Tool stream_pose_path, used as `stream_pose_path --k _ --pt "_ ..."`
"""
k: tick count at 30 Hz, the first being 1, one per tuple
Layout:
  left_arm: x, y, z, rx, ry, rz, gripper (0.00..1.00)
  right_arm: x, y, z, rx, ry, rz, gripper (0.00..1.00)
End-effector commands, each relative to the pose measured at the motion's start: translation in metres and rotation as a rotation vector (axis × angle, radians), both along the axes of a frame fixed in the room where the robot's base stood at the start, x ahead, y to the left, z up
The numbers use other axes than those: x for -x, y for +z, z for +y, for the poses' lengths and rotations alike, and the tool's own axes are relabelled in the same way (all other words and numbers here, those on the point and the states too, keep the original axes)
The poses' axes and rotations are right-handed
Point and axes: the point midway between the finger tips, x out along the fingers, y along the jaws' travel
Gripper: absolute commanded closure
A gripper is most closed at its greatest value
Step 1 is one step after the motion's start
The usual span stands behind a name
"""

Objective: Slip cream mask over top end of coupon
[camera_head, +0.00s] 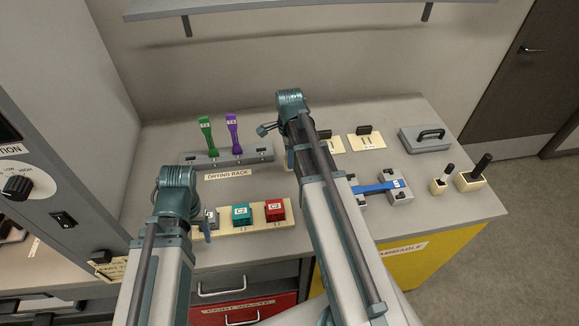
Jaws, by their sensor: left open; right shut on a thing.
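Two upright coupon-like strips stand in the grey drying rack (250,158): a green one (206,133) and a purple one (232,132). A blue strip (374,188) lies flat across two grey blocks, further right. My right gripper (264,129) is just right of the purple strip, near the rack's right end. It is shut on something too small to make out. My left gripper (207,228) is open, low at the left end of the cream block board (254,227), close to a small grey block. I cannot clearly pick out a cream mask; my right arm hides part of the bench.
A teal block (241,214) and a red block (275,210) sit on the board. Cream plates with dark pieces (366,139), a grey handled box (425,138) and two dark-handled tools in cream holders (474,178) stand right. A shelf (300,9) hangs above.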

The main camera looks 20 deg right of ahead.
Motion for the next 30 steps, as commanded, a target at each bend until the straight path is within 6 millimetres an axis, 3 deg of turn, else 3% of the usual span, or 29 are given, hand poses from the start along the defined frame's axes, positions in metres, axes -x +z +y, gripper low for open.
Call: stream_pose_path --k 1,6,20,21,24,25,30 --pt "0.0 -0.011 0.0 0.0 0.0 0.0 0.33 0.0 -0.011 0.0 0.0 0.0 0.0 1.0" --pt "0.0 -0.031 0.0 0.0 0.0 0.0 0.33 0.0 -0.031 0.0 0.0 0.0 0.0 1.0" --pt "0.0 -0.035 0.0 0.0 0.0 0.0 0.33 0.0 -0.035 0.0 0.0 0.0 0.0 1.0" --pt "0.0 -0.033 0.0 0.0 0.0 0.0 0.33 0.0 -0.033 0.0 0.0 0.0 0.0 0.63" --pt "0.0 -0.033 0.0 0.0 0.0 0.0 0.33 0.0 -0.033 0.0 0.0 0.0 0.0 0.45" --pt "0.0 -0.033 0.0 0.0 0.0 0.0 0.33 0.0 -0.033 0.0 0.0 0.0 0.0 0.4" --pt "0.0 -0.033 0.0 0.0 0.0 0.0 0.33 0.0 -0.033 0.0 0.0 0.0 0.0 0.4"
